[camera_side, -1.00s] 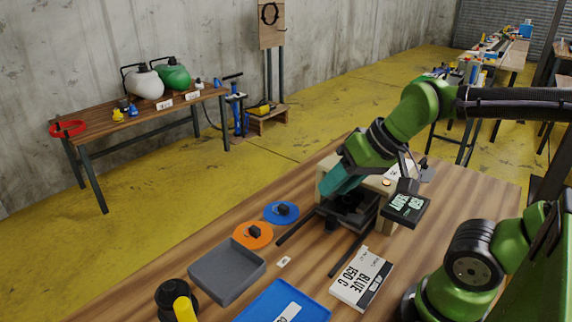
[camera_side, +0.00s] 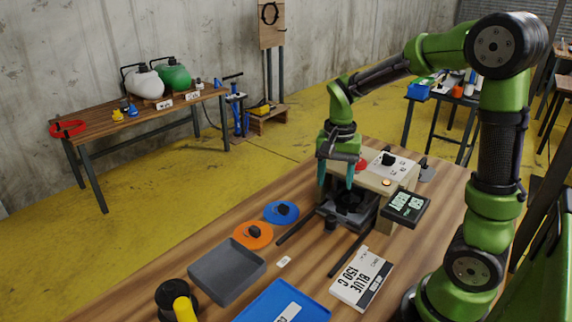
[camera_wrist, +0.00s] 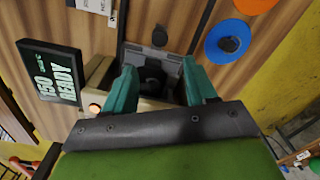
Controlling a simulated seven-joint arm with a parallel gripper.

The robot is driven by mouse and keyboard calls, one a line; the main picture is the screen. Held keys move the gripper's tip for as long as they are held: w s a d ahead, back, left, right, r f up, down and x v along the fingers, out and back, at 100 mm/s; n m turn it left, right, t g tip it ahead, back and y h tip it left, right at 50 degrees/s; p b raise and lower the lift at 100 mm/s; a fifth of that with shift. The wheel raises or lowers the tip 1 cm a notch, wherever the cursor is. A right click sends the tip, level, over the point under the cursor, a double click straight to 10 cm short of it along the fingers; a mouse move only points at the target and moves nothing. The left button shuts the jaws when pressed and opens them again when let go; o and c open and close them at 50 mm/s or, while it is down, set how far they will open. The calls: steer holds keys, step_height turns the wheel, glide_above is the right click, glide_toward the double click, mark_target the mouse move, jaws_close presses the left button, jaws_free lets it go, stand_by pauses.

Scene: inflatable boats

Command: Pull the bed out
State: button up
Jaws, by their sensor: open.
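The dark bed (camera_side: 348,211) sits at the front opening of the beige machine (camera_side: 380,178), between two dark rails running out over the table. It carries a black raised part. The wrist view shows the grey bed (camera_wrist: 165,56) beyond my fingertips, partly hidden by them. My gripper (camera_side: 336,182) points down above the bed, close to the machine's front. Its teal fingers are apart with nothing between them; in the wrist view my gripper (camera_wrist: 158,80) straddles the line to the bed. I cannot tell how far the bed is out.
A display box (camera_side: 405,206) reading READY stands at the machine's right. Table between the rails is mostly clear.

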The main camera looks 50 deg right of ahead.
mark_target(331, 217)
step_height(331, 217, down, 13)
steer(key=shift+r, duration=0.2)
jaws_close()
stand_by(0.4)
